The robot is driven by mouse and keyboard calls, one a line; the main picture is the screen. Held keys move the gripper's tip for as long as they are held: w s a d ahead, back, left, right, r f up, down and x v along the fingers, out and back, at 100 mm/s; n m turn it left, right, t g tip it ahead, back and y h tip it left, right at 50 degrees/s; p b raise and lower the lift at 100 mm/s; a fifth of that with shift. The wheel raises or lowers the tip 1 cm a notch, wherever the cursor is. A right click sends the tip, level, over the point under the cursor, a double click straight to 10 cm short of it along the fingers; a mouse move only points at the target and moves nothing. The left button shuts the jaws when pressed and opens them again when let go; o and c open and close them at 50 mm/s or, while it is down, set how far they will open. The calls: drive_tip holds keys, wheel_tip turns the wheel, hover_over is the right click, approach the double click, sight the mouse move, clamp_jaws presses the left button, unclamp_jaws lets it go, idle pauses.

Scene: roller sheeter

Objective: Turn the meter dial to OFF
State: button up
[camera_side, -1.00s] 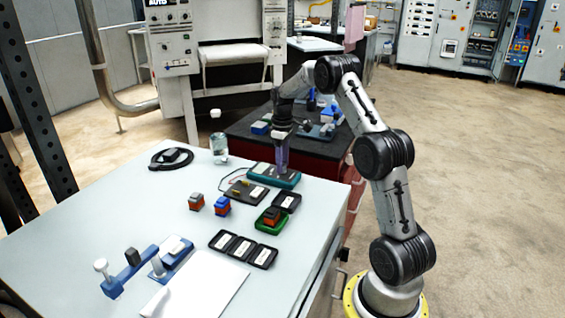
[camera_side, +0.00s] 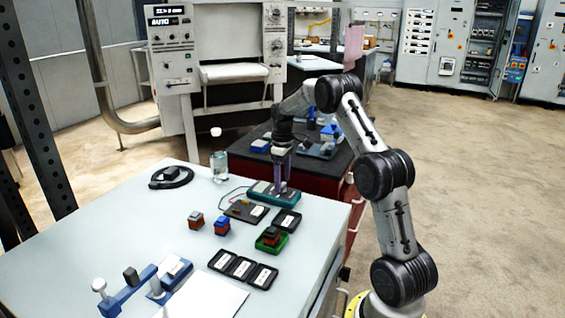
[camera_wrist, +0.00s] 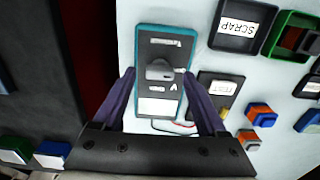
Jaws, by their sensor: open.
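The meter is a teal-edged dark case (camera_side: 262,196) near the table's far right edge. In the wrist view the meter (camera_wrist: 174,45) has a grey dial knob (camera_wrist: 160,70) at its middle, small white markings and a pale panel. The markings are too blurred to read, so I cannot tell the dial's setting. My gripper (camera_side: 281,187) points down over the meter. In the wrist view my gripper (camera_wrist: 159,75) is open, its purple fingers on either side of the meter with the knob between them. Neither finger appears to touch the knob.
A dark card marked TEST (camera_wrist: 224,86) and a SCRAP tray (camera_wrist: 241,27) lie beside the meter. Small blocks, a green tray (camera_side: 270,242), black trays and a glass jar (camera_side: 219,167) share the table. A dark bench (camera_side: 255,133) stands behind.

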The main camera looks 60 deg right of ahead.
sight(283, 184)
wheel_tip(283, 184, up, 13)
idle(0.3)
idle(0.4)
drive_tip(key=w+a+r+n+t, duration=0.1)
drive_tip(key=w+a+r, duration=0.1)
drive_tip(key=a+r, duration=0.35)
drive_tip(key=s+a+r+n+t+h, duration=0.1)
drive_tip(key=s+a+r, duration=0.35)
drive_tip(key=a, duration=0.45)
drive_tip(key=s+a+r+n+t, duration=0.1)
drive_tip(key=s+a+r, duration=0.35)
drive_tip(key=a, duration=0.45)
drive_tip(key=s+a+f+t, duration=0.2)
drive_tip(key=s+a+f, duration=0.2)
drive_tip(key=s+a, duration=0.6)
drive_tip(key=s+f+m+y, duration=0.1)
drive_tip(key=s+f+m, duration=0.2)
drive_tip(key=s+f, duration=0.3)
drive_tip(key=shift+f+t, duration=0.3)
drive_tip(key=shift+f, duration=1.05)
